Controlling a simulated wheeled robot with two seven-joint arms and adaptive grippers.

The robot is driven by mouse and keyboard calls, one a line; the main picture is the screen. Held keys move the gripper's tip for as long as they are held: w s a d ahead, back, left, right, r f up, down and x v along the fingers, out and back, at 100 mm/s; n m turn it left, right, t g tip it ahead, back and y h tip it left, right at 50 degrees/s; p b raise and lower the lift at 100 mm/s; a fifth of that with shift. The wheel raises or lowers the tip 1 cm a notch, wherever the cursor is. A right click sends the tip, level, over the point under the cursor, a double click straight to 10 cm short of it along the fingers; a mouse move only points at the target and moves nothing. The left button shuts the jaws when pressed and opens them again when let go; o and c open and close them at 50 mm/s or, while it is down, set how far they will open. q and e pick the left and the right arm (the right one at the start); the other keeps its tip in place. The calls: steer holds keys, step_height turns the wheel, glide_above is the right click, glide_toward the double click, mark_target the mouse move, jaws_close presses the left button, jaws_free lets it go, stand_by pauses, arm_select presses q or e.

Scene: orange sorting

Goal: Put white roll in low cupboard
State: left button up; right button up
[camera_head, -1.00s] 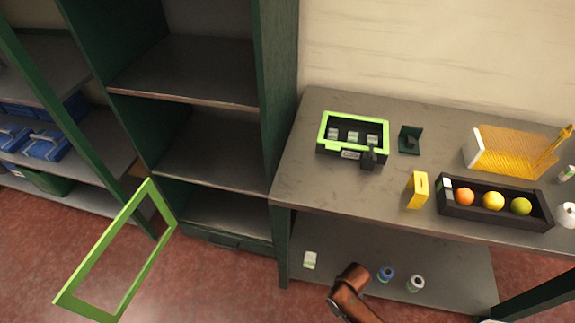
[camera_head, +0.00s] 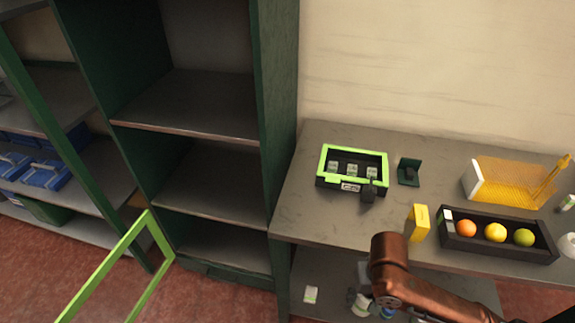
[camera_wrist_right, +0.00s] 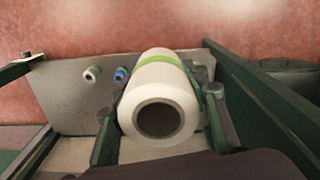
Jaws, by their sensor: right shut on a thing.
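A white roll (camera_wrist_right: 160,85) with a green band fills the middle of the right wrist view, its hollow end toward the camera. My right gripper (camera_wrist_right: 160,100) is shut on it, one finger on each side. In the head view the roll (camera_head: 361,304) shows small, beside my brown right arm, in front of the table's lower shelf. A dark green cupboard (camera_head: 263,130) stands left of the table. Its low compartment (camera_head: 215,240) looks empty, and a light green door frame (camera_head: 150,232) stands open at its left. My left gripper is not in view.
The table (camera_head: 310,205) holds a green-rimmed box (camera_head: 353,170), a yellow block (camera_head: 418,222) and a black tray (camera_head: 500,251) of fruit. A white item (camera_head: 311,294) lies on the lower shelf.

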steer(key=r, duration=0.5)
steer(key=shift+w+d, duration=0.15)
steer(key=shift+w, duration=0.15)
steer(key=shift+f, duration=0.2)
step_height(320, 180, up, 11)
steer(key=p, duration=1)
steer(key=shift+s, duration=0.15)
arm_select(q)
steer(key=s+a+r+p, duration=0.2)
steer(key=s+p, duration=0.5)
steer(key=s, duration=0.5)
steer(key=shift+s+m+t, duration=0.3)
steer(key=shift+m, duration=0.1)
arm_select(e)
step_height(320, 180, up, 6)
